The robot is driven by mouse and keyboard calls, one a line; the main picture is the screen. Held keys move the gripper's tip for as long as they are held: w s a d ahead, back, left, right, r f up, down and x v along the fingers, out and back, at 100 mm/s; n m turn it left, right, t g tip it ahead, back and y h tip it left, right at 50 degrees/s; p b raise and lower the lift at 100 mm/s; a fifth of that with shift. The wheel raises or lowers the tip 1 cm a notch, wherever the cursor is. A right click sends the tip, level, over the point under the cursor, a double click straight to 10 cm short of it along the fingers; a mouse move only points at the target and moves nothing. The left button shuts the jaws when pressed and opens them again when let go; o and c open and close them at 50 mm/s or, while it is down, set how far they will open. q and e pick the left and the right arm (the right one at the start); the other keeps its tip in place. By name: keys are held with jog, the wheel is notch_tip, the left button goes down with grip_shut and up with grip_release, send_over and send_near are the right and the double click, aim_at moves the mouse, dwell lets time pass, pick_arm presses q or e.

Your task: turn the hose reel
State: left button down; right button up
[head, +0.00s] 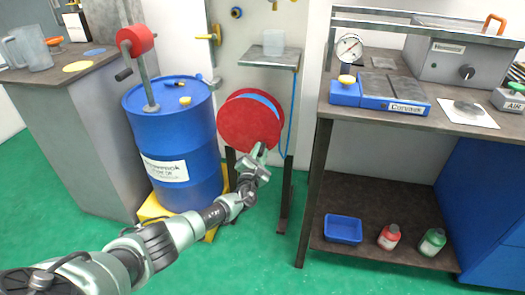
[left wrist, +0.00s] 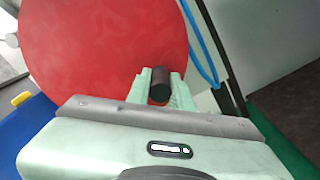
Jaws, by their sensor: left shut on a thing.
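The hose reel (head: 246,122) is a red disc with a blue hose (head: 287,125) wound on it and hanging beside it. It is mounted under a small shelf, right of the blue drum. In the left wrist view the red disc (left wrist: 100,45) fills the upper left. My left gripper (head: 259,153) is at the reel's lower right edge. In the left wrist view its fingers (left wrist: 160,85) are shut on the reel's dark cylindrical handle (left wrist: 160,84). The handle is mostly hidden in the head view. My right gripper is not in view.
A blue drum (head: 176,140) with a red-topped hand pump (head: 140,55) stands just left of the reel on a yellow base. A small shelf (head: 270,60) holds a clear cup above the reel. A workbench (head: 430,120) stands at right. Green floor in front is clear.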

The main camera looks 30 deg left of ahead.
pick_arm(q)
jog(key=shift+a, duration=0.2)
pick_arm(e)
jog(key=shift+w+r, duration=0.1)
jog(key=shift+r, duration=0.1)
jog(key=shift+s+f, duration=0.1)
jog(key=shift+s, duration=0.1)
pick_arm(q)
jog(key=c, duration=1.3)
grip_release()
jog(key=shift+f, duration=0.1)
jog(key=shift+o, duration=0.2)
jog(key=shift+s, duration=0.15)
jog(key=p+v, duration=0.3)
jog(key=v, duration=0.4)
jog(key=shift+s, duration=0.25)
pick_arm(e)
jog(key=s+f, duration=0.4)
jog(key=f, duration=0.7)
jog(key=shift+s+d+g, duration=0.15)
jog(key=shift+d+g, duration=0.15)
